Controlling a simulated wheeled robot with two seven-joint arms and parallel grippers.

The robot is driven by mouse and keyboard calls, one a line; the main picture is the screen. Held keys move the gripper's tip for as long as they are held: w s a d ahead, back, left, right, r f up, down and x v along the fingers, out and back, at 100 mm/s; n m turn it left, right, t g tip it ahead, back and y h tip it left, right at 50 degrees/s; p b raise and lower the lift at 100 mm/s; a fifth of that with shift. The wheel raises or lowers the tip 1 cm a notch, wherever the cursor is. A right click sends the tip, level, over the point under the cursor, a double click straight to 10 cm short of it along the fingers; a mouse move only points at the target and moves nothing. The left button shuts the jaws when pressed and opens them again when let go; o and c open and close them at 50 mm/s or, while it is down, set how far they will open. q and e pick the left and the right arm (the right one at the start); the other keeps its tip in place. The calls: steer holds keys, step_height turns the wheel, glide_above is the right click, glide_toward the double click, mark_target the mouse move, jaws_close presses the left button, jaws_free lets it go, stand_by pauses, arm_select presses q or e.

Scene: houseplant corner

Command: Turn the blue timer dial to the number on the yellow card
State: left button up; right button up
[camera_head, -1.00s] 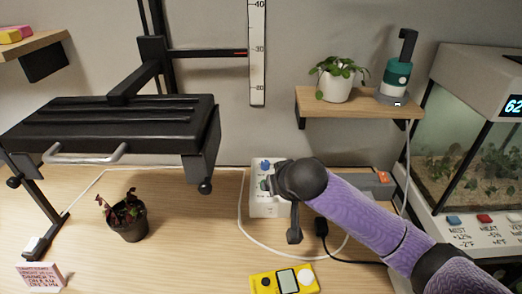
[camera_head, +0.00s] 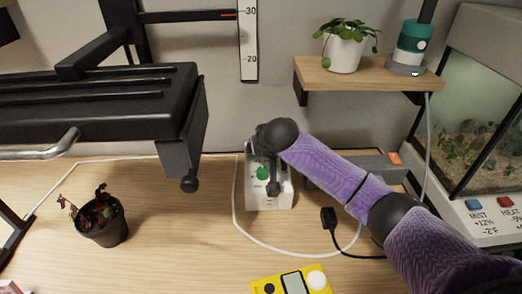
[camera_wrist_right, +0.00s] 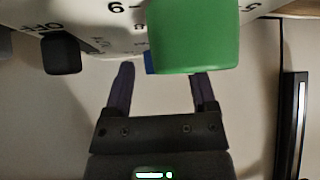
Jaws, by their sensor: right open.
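The white timer box (camera_head: 281,193) stands on the bench against the wall, partly covered by my right arm. Its green dial (camera_head: 263,172) shows in the head view and looms large in the right wrist view (camera_wrist_right: 194,36). A sliver of the blue dial (camera_wrist_right: 151,64) shows beside the green one in the wrist view; the rest is hidden. My right gripper (camera_head: 273,187) is at the box front. In the wrist view its fingers (camera_wrist_right: 162,82) are apart and empty, just below the green dial. I cannot make out a yellow card. My left gripper is not in view.
A black knob (camera_wrist_right: 61,53) is on the panel in the wrist view. A yellow device (camera_head: 292,283) lies at the front. A potted plant (camera_head: 100,219) stands left, under the black lamp (camera_head: 95,110). A grey bar (camera_head: 340,172) and cables lie right of the box.

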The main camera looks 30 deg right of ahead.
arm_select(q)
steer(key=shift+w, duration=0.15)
arm_select(e)
steer(key=shift+c, duration=0.8)
jaws_close()
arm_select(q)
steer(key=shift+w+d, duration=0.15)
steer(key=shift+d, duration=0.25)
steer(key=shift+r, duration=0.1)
